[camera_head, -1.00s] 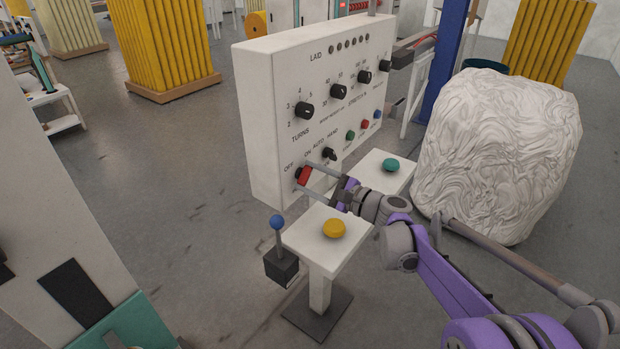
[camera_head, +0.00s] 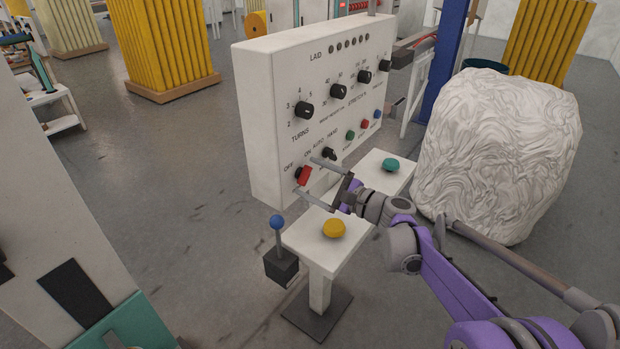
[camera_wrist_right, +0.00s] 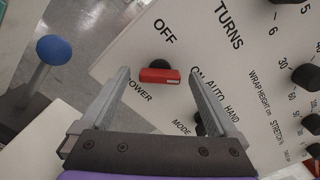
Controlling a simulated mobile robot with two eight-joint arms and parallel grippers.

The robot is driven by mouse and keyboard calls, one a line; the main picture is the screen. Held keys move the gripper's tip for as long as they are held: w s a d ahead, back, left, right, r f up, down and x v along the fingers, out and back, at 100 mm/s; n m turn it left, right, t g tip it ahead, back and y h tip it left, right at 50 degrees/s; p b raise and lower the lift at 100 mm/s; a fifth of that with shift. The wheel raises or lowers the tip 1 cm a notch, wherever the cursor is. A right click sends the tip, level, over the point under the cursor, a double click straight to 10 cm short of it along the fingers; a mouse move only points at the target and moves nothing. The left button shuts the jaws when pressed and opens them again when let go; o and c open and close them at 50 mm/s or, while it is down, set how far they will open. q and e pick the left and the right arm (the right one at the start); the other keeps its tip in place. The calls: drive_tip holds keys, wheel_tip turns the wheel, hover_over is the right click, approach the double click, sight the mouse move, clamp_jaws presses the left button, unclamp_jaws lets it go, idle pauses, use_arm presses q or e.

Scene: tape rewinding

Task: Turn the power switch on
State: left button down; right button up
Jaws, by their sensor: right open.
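The power switch (camera_head: 304,176) is a red bar on a black knob, low at the left end of the white control panel (camera_head: 262,110). In the right wrist view, the red switch (camera_wrist_right: 159,76) lies below the OFF label, with its right end toward the ON label. My right gripper (camera_head: 305,174) is open, with one finger above and one below the switch in the head view. In the wrist view, there are gaps between the switch and both fingers. My left gripper is not in view.
A pedestal with a yellow button (camera_head: 333,228) stands below my right gripper, with a teal button (camera_head: 391,165) behind it. A blue-topped lever (camera_head: 277,223) is at its left. A large white wrapped bundle (camera_head: 495,150) stands to the right. Other panel knobs sit above.

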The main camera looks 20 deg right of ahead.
drive_tip(key=v, duration=1)
drive_tip(key=s+a+f+n+g+h+p, duration=0.1)
drive_tip(key=s+a+f+n+g+h, duration=0.1)
drive_tip(key=s+a+f+n+g, duration=0.35)
drive_tip(key=s+a+f+n+g+h+p, duration=0.1)
drive_tip(key=s+a+f+n+g+h, duration=0.2)
drive_tip(key=s+a, duration=0.4)
drive_tip(key=s+d+f+n+h+p, duration=0.1)
drive_tip(key=s+d+f+n+h, duration=0.2)
drive_tip(key=s+n, duration=0.2)
drive_tip(key=s+d+f+n+h+p, duration=0.1)
drive_tip(key=s+d+f+n+h, duration=0.1)
drive_tip(key=s+n, duration=0.4)
drive_tip(key=s+d+h, duration=0.1)
drive_tip(key=s, duration=0.2)
drive_tip(key=shift+s+f, duration=0.25)
drive_tip(key=shift+f, duration=0.15)
